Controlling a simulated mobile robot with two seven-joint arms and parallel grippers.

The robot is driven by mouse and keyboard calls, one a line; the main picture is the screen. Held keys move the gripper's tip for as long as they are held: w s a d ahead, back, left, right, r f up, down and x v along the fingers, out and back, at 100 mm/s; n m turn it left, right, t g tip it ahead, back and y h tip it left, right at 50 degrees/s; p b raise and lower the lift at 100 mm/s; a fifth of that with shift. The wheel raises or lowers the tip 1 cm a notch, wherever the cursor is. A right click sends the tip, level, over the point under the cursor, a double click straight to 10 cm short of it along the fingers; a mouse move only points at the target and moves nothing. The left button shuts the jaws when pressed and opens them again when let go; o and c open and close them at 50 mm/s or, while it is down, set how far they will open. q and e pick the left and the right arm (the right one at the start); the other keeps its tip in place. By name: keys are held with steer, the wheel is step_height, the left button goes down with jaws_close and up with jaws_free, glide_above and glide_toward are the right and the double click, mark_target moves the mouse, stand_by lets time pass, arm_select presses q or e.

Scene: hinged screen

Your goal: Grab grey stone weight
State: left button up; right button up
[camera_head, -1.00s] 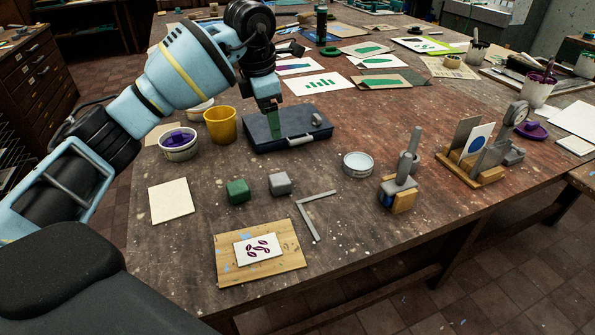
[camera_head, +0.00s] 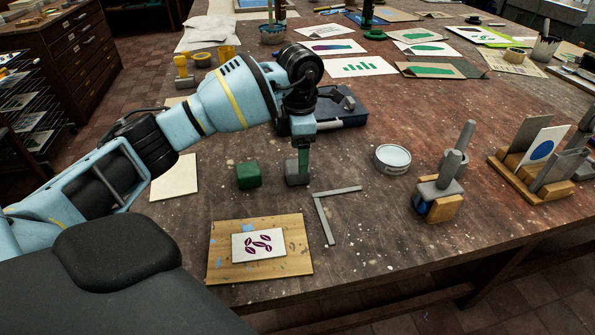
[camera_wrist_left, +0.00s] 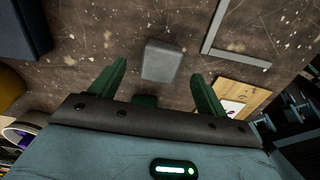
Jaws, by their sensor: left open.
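The grey stone weight (camera_head: 291,174) is a small rounded block on the worktable, just right of a green block (camera_head: 248,176). My left gripper (camera_head: 303,172) points down at it, and its green finger hides part of the weight in the head view. In the left wrist view the weight (camera_wrist_left: 162,60) lies between the lines of the two spread green fingers, just beyond their tips. The left gripper (camera_wrist_left: 166,74) is open with nothing held. I see no contact with the weight. My right gripper is not in view.
A metal L-square (camera_head: 322,215) lies close to the right. A wooden board (camera_head: 291,262) with a printed card lies in front. A dark case (camera_head: 352,112) stands behind my gripper, a round tin (camera_head: 392,159) and a clamp-like tool (camera_head: 437,192) to the right.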

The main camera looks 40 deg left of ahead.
mark_target(297, 165)
arm_select(q)
steer(key=shift+s+f, duration=0.15)
steer(key=shift+f, duration=0.25)
steer(key=shift+s+a+f, duration=0.1)
steer(key=shift+a+f, duration=0.05)
steer(key=shift+f, duration=2)
steer(key=c, duration=1.3)
steer(key=shift+o, duration=0.2)
steer(key=shift+r, duration=0.1)
steer(key=shift+r, duration=0.45)
steer(key=r, duration=0.1)
steer(key=d+r, duration=0.1)
steer(key=shift+r, duration=0.3)
steer(key=s+d, duration=0.1)
steer(key=d, duration=0.4)
steer(key=s+d+r, duration=0.1)
steer(key=d, duration=0.3)
steer(key=s+d, duration=0.1)
steer(key=d, duration=0.4)
steer(key=shift+d+r+b, duration=0.2)
steer(key=shift+d+b, duration=0.15)
steer(key=shift+b, duration=0.05)
